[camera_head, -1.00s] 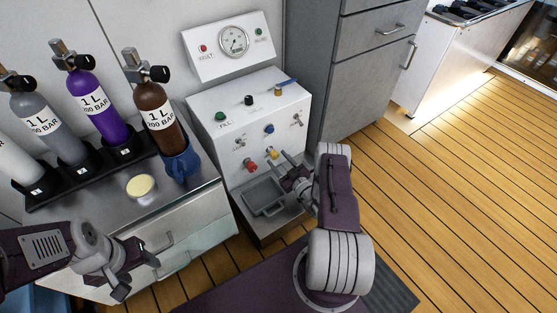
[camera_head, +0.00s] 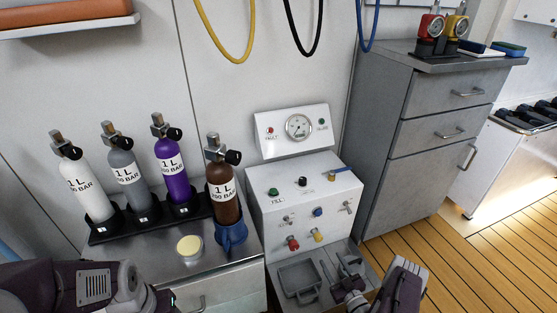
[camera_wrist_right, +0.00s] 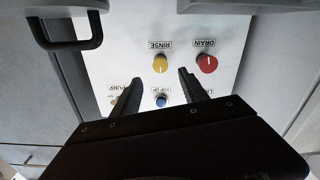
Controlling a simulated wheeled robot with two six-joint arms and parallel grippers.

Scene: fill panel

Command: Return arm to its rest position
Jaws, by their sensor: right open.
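My right gripper (camera_head: 345,266) is open and empty in front of the lower right of the white fill panel (camera_head: 262,215), beside its grey tray. In the right wrist view the right gripper's two dark fingers (camera_wrist_right: 160,82) are spread apart with nothing between them. Past them show the yellow RINSE knob (camera_wrist_right: 160,63), the red DRAIN knob (camera_wrist_right: 207,63) and a blue knob (camera_wrist_right: 161,101), with lettering upside down. My left gripper (camera_head: 162,299) is partly cut off at the bottom edge of the head view, so its opening is not clear.
Several labelled cylinders stand in a black rack (camera_head: 105,231) on the left counter; the brown one (camera_head: 222,181) sits in a blue holder (camera_head: 232,237). A pale round disc (camera_head: 190,245) lies in front. A grey drawer cabinet (camera_head: 430,110) stands right of the panel; wooden floor is clear beyond.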

